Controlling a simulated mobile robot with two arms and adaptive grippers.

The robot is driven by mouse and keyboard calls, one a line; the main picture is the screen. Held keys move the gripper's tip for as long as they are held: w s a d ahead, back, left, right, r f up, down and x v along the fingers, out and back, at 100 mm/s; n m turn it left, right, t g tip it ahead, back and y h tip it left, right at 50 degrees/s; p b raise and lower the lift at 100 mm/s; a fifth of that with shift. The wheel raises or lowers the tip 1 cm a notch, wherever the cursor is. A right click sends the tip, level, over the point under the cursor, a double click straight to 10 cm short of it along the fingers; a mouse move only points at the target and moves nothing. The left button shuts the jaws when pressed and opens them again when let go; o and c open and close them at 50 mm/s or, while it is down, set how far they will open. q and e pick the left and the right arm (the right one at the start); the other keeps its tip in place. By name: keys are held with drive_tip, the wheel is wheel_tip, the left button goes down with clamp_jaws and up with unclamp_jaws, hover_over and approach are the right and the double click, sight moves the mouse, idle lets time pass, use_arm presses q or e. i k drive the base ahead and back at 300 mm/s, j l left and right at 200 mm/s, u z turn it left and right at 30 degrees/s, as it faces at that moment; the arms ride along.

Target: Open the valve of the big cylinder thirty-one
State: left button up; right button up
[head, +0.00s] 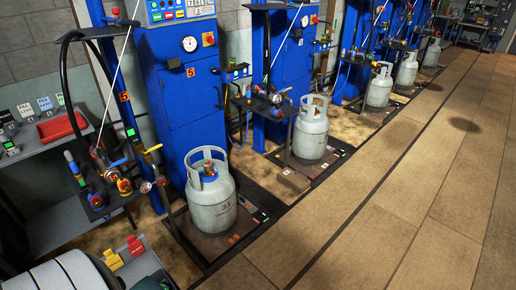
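The big grey cylinder marked 31 (222,207) stands upright on a dark low platform (199,250) at the left of the middle, in front of a blue cabinet. Its valve (208,168), with red and yellowish parts, sits on top inside the collar (196,178). The collar partly hides the valve, and I cannot tell whether it is open or shut. No hose visibly joins the valve. Neither of my grippers shows in the head view.
A blue post (120,80) carries a small shelf (103,196) with colourful fittings beside the cylinder. Blue cabinet 5 (190,105) stands behind. Another grey cylinder (310,130) stands farther back, with more beyond. The tiled floor (385,225) at the right is clear.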

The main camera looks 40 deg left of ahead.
sight(205, 163)
drive_tip(key=i+l+u, duration=0.15)
drive_tip(key=i, duration=0.45)
drive_tip(key=i+l+u, duration=0.1)
drive_tip(key=i, duration=0.5)
